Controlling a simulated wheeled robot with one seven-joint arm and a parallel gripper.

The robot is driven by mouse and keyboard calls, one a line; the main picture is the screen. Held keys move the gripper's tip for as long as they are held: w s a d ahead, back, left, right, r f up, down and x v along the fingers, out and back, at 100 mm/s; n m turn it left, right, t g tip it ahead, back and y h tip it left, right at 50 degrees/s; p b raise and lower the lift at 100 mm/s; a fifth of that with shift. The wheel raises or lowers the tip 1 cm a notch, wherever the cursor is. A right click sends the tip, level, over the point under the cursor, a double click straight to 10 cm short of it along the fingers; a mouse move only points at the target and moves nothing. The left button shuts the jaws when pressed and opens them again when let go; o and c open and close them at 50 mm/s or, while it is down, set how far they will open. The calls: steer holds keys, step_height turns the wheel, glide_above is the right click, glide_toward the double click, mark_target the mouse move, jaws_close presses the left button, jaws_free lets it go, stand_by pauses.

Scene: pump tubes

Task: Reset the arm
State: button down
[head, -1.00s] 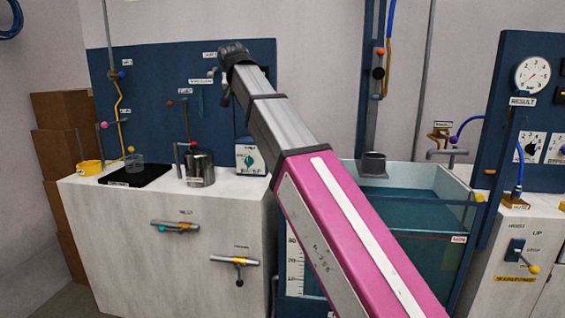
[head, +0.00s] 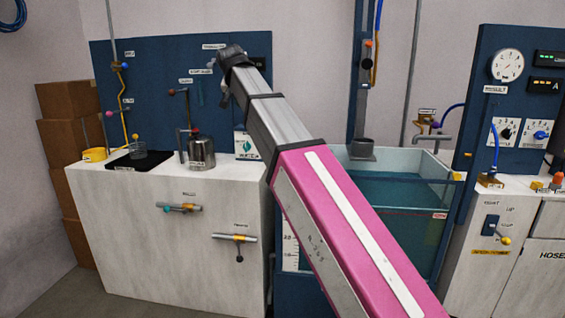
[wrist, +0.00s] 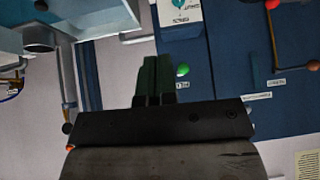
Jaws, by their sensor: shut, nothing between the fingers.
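My gripper shows in the wrist view (wrist: 153,78) as two dark green fingers lying close together, with nothing between them. In the head view my pink and grey arm reaches up from the lower right toward the blue back panel (head: 150,70). The dark end of the arm is in front of the panel's upper right part, and the fingers cannot be made out there. The wrist view is turned over, with the panel and a green ball knob (wrist: 182,70) beyond the fingers.
A gauge panel (head: 515,80) is at the right. Brown boxes (head: 68,140) stand far left.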

steer(key=d+f+g, duration=0.1)
steer(key=d+f, duration=0.5)
steer(key=f, duration=0.6)
steer(key=d+f+n+g, duration=0.1)
steer(key=d+f+g, duration=0.1)
steer(key=d+f, duration=0.65)
steer(key=d+f+g, duration=0.1)
steer(key=d+f, duration=0.2)
steer(key=f, duration=1.1)
steer(key=s+d+f+g, duration=0.1)
steer(key=s+d+f, duration=0.4)
steer(key=f, duration=0.3)
steer(key=s+d+f+g, duration=0.1)
steer(key=s+d+f, duration=0.4)
steer(key=s+f, duration=0.2)
steer(key=s+d+f+g, duration=0.1)
steer(key=s+d+f, duration=0.5)
steer(key=f, duration=0.5)
steer(key=shift+s+g, duration=0.3)
steer(key=shift+s, duration=0.05)
